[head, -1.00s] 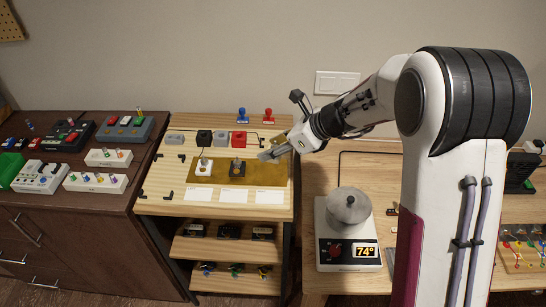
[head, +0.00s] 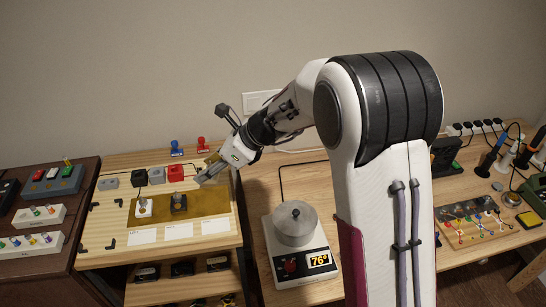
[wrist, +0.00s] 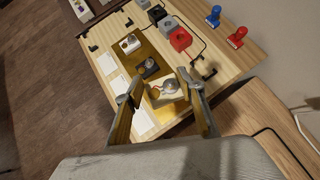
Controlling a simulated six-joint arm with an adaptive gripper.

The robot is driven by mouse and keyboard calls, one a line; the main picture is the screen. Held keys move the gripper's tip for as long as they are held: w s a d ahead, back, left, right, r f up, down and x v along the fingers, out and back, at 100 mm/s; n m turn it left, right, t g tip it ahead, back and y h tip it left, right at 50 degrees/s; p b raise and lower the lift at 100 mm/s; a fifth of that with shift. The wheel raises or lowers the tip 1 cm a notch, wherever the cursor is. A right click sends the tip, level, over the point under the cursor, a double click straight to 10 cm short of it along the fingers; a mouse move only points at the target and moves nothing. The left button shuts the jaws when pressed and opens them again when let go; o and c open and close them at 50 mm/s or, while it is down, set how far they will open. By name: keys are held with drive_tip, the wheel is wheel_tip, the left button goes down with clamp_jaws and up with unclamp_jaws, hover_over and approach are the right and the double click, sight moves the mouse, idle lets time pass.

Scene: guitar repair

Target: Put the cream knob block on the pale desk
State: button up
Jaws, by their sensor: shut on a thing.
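The cream knob block (wrist: 158,98) with a rounded grey knob on top sits between my fingers in the wrist view. My gripper (wrist: 160,82) is shut on it. In the head view my gripper (head: 203,176) is over the right end of the mustard mat, and the block cannot be made out there. I cannot tell whether the block touches the mat. The light pine workbench (head: 105,262) lies under the mat. A wooden desk (head: 262,186) of a slightly darker tone stands to its right; which is the pale desk is unclear.
A white knob block (head: 144,207) and a black one (head: 179,202) stand on the mat (head: 208,203). Grey, black and red boxes (head: 175,173) stand behind. A hot plate with a pot (head: 295,222) stands on the right desk. A dark cabinet (head: 80,200) is at far left.

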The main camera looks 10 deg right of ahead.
drive_tip(key=w+d+f+m+t+h, duration=0.1)
drive_tip(key=w+d+f+m, duration=0.2)
drive_tip(key=d, duration=0.6)
drive_tip(key=w+d+f+m+t+h, duration=0.1)
drive_tip(key=w+d+f, duration=0.3)
drive_tip(key=d, duration=0.5)
drive_tip(key=w+d+f+m+t+h, duration=0.1)
drive_tip(key=w+d+f+m+t, duration=0.2)
drive_tip(key=d, duration=0.6)
drive_tip(key=w+d+m+h, duration=0.3)
drive_tip(key=d+m, duration=0.1)
drive_tip(key=d, duration=0.8)
drive_tip(key=w+d+m+h, duration=0.4)
drive_tip(key=d, duration=0.7)
drive_tip(key=shift+w+d+f, duration=0.3)
drive_tip(key=shift+d+f, duration=0.05)
drive_tip(key=shift+f, duration=0.1)
drive_tip(key=shift+f, duration=0.1)
drive_tip(key=shift+f, duration=3)
drive_tip(key=shift+f, duration=0.15)
